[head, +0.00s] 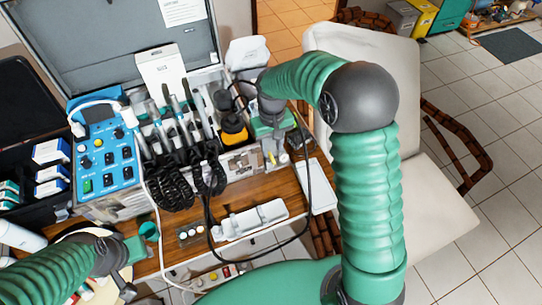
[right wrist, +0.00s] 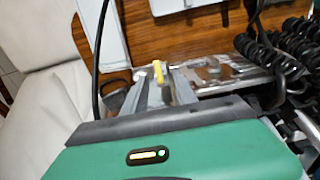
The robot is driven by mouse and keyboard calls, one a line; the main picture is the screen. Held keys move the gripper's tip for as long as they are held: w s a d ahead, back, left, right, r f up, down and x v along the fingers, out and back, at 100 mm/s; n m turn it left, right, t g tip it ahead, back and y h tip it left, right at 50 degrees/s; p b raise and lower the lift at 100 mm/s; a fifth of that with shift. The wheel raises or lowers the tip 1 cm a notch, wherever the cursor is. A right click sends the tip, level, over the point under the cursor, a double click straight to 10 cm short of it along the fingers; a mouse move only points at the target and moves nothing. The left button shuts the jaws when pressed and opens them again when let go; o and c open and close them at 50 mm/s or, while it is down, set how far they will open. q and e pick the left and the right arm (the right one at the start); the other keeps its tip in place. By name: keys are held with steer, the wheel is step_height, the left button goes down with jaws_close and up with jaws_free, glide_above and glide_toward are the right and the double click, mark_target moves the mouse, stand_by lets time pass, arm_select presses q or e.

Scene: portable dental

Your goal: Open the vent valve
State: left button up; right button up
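The portable dental unit (head: 240,163) stands on the wooden table, with a metal front panel. A small yellow lever (head: 270,158), which looks like the vent valve's handle, sticks out at the panel's right end. In the right wrist view the yellow lever (right wrist: 158,72) shows between the two grey fingers of my right gripper (right wrist: 162,82). The fingers are apart, with a gap beside the lever; contact is not clear. In the head view my right gripper (head: 273,140) is at the panel's right end. My left gripper (head: 134,248) is at the lower left, its fingers unclear.
Black coiled hoses (head: 172,188) hang left of the panel, and a black cable (head: 307,190) loops near my right gripper. A white device (head: 250,219) lies on the table (head: 285,182) in front. A blue control box (head: 105,155) stands at left. A pale chair (head: 430,200) is at right.

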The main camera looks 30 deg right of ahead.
mark_target(274, 160)
steer(key=f, duration=0.5)
steer(key=shift+s+d+f, duration=0.15)
steer(key=shift+d+f, duration=0.05)
steer(key=shift+d, duration=0.05)
steer(key=shift+d+f, duration=0.2)
steer(key=shift+f, duration=0.3)
steer(key=shift+a, duration=0.25)
steer(key=c, duration=0.4)
steer(key=shift+r, duration=0.1)
jaws_close()
steer(key=shift+d, duration=0.1)
